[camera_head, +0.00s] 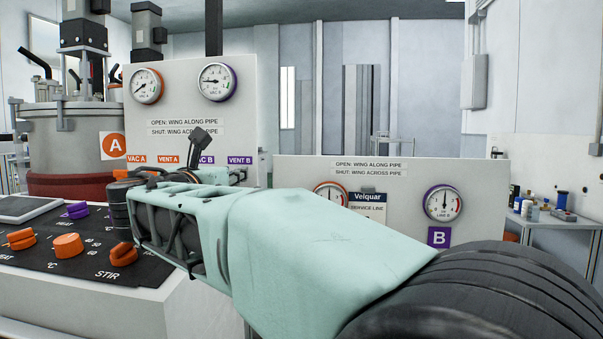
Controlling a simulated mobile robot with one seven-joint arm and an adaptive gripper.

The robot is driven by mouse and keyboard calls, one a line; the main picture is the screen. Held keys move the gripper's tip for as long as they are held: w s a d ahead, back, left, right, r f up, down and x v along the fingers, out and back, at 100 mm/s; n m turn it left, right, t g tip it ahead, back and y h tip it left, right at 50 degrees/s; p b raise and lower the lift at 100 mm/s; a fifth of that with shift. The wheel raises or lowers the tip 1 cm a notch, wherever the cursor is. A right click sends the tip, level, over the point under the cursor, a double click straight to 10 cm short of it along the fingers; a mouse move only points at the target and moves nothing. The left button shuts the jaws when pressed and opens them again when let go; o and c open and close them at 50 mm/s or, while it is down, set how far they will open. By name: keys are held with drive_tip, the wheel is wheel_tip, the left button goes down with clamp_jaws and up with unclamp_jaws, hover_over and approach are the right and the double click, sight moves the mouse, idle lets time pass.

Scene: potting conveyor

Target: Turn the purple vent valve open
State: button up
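The purple "VENT B" label (240,160) is on the white gauge panel (245,110) at left centre. The purple vent valve itself cannot be made out; my pale green arm covers the area below the label. My arm reaches from the lower right to the panel. A dark part at its far end, seemingly my gripper (201,141), stands in front of the panel near the "VAC B" label (205,160). The fingers cannot be made out clearly, so neither their opening nor any contact with a valve can be told. The panel text says open is wing along pipe, shut is wing across.
A purple-ringed gauge (217,81) and an orange-ringed gauge (146,86) sit on the panel. Vessel A (68,130) stands at left. A lower service panel (400,180) stands behind my arm.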

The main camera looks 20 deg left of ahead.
drive_tip(key=s, duration=0.4)
drive_tip(key=s+d, duration=0.1)
drive_tip(key=s, duration=0.7)
drive_tip(key=shift+d, duration=0.15)
